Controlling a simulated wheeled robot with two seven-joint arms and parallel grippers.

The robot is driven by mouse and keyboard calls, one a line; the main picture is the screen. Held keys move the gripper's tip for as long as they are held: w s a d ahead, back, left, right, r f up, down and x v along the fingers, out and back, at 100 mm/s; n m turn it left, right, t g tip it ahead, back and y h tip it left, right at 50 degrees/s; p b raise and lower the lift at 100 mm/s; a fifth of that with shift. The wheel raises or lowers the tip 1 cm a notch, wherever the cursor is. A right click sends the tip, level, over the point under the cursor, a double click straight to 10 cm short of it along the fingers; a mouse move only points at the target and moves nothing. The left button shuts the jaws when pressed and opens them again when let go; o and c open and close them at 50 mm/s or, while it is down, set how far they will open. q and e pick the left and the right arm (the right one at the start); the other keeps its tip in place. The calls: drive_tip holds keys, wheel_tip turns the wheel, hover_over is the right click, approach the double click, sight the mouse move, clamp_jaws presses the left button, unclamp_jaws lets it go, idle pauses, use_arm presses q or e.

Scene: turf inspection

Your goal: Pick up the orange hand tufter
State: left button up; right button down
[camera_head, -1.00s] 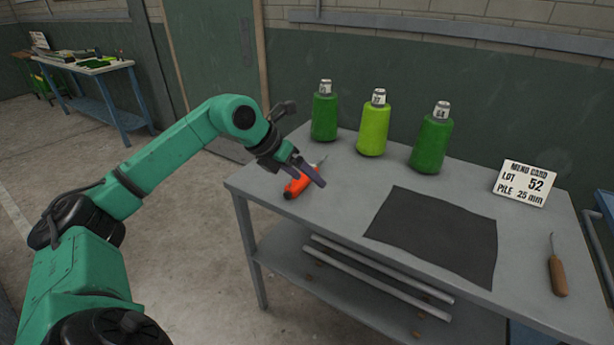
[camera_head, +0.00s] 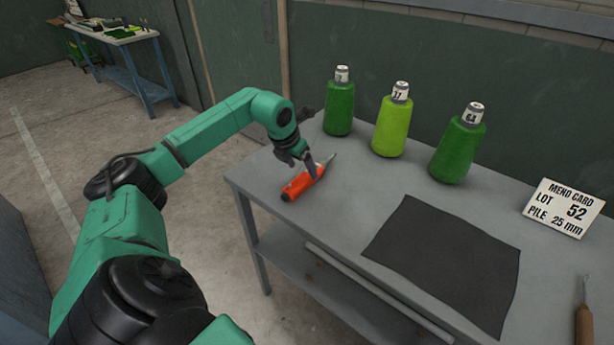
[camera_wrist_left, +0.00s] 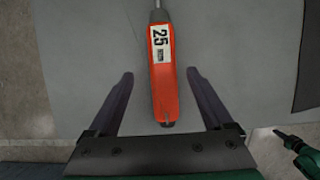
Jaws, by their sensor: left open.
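The orange hand tufter (camera_head: 297,188) lies on the grey table near its left front corner, its metal tip pointing to the back right. In the left wrist view the tufter (camera_wrist_left: 161,85) lies lengthwise, with a white label reading 25. My left gripper (camera_head: 308,167) is over the tufter. The wrist view shows its two fingers (camera_wrist_left: 160,85) open, one on each side of the orange body, with gaps on both sides. The left gripper partly hides the tufter in the head view.
Three green yarn cones, dark (camera_head: 339,108), lime (camera_head: 391,125) and dark (camera_head: 456,148), stand along the table's back. A black mat (camera_head: 445,262) lies in front of them. A mend card (camera_head: 563,208) and a wooden-handled tool (camera_head: 584,325) are at the right.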

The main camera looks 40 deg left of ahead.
sight(306, 174)
use_arm(q)
drive_tip(key=x, duration=0.1)
drive_tip(key=p+x, duration=0.1)
drive_tip(key=x, duration=0.2)
drive_tip(key=shift+d, duration=0.25)
drive_tip(key=c, duration=1.3)
drive_tip(key=shift+a, duration=0.1)
clamp_jaws()
use_arm(e)
drive_tip(key=shift+w+a+r, duration=0.1)
drive_tip(key=shift+w+r, duration=0.2)
drive_tip(key=shift+r, duration=0.2)
drive_tip(key=shift+w+a+r, duration=0.1)
drive_tip(key=shift+w+r, duration=0.15)
drive_tip(key=shift+r, duration=0.2)
use_arm(q)
drive_tip(key=shift+r, duration=0.1)
